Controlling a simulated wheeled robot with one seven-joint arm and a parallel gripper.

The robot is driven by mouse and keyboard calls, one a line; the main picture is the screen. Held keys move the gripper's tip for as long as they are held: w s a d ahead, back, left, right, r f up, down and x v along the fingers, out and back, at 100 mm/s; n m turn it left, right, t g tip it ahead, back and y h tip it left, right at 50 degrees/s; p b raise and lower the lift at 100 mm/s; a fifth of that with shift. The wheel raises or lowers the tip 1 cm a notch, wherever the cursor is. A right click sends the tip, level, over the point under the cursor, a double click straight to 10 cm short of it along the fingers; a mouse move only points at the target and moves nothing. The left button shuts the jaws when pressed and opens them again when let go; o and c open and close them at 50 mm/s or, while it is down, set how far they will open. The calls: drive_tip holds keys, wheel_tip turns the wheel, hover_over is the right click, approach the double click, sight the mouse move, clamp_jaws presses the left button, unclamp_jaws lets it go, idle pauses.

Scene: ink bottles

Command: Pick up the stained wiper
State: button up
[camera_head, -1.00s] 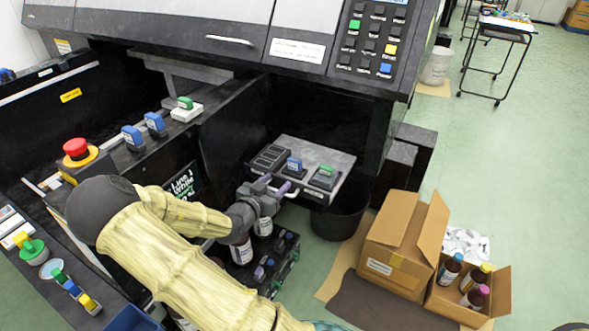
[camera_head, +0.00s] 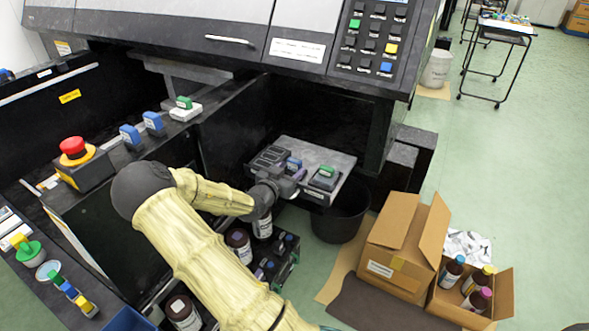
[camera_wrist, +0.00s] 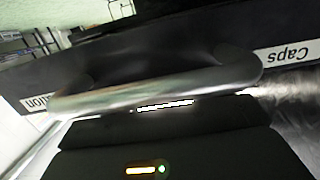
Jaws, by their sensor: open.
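My gripper (camera_head: 290,183) is at the front edge of the grey pull-out tray (camera_head: 343,163), by its metal handle. Its jaws are open, with nothing seen between them. On the tray stand a blue-handled block (camera_head: 293,165) and a green-handled block (camera_head: 325,177), both upright. The blue one is close behind my gripper and partly hidden by it. I cannot tell which item is the stained wiper. In the wrist view, the metal handle (camera_wrist: 160,88) crosses close to the camera, and no fingertips are clear there.
Dark bottles stand below the tray, one (camera_head: 239,243) beside my arm. A black bin (camera_head: 341,217) is under the tray. An open carton (camera_head: 399,243), bottles and crumpled white material (camera_head: 466,244) are at right.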

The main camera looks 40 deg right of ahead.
drive_tip(key=shift+x, duration=1)
drive_tip(key=c, duration=0.7)
drive_tip(key=shift+c, duration=0.2)
drive_tip(key=shift+r, duration=0.1)
wheel_tip(320, 180, up, 10)
drive_tip(key=p, duration=0.2)
